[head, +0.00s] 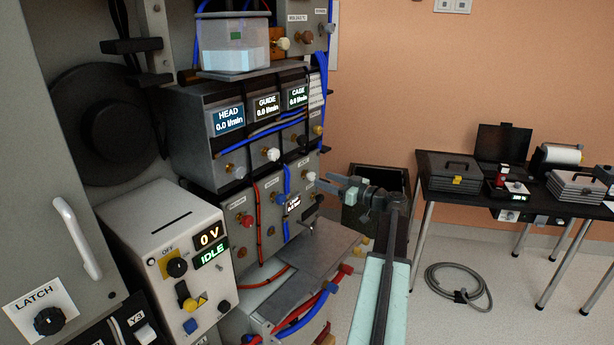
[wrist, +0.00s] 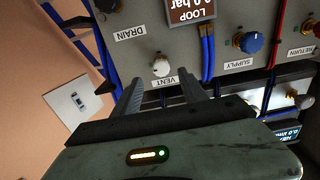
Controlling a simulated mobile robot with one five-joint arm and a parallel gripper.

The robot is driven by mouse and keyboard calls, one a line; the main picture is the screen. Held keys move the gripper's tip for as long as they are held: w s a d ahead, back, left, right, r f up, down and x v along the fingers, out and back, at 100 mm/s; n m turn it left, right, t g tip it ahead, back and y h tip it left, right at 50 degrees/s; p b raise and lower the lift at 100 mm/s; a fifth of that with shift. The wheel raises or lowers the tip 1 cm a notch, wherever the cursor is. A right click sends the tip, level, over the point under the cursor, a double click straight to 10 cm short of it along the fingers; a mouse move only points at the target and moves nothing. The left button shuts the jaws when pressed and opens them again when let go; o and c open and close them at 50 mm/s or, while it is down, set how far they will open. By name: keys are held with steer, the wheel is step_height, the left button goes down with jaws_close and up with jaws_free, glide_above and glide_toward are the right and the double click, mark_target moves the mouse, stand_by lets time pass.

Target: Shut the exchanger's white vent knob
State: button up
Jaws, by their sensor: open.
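The white vent knob (wrist: 161,67) sits on the grey exchanger panel above the printed word VENT in the wrist view, which is upside down. In the head view it shows as a small white knob (head: 310,176) at the panel's right edge. My gripper (wrist: 162,90) is open and empty. Its two fingers point at the panel, one to each side of the knob in the picture, with the knob just beyond their tips. I cannot tell the exact gap. In the head view my gripper (head: 323,184) is just right of the knob.
A blue supply knob (wrist: 249,42), a loop pressure display (wrist: 190,8) and a dark drain knob (wrist: 107,5) share the panel. Blue hoses (wrist: 208,55) run between the vent and supply knobs. A black table (head: 440,187) with cases stands at right.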

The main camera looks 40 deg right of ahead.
mark_target(314, 177)
steer(key=w, duration=0.4)
steer(key=w+a, duration=0.1)
steer(key=w, duration=0.1)
steer(key=shift+w, duration=0.25)
steer(key=shift+c, duration=0.3)
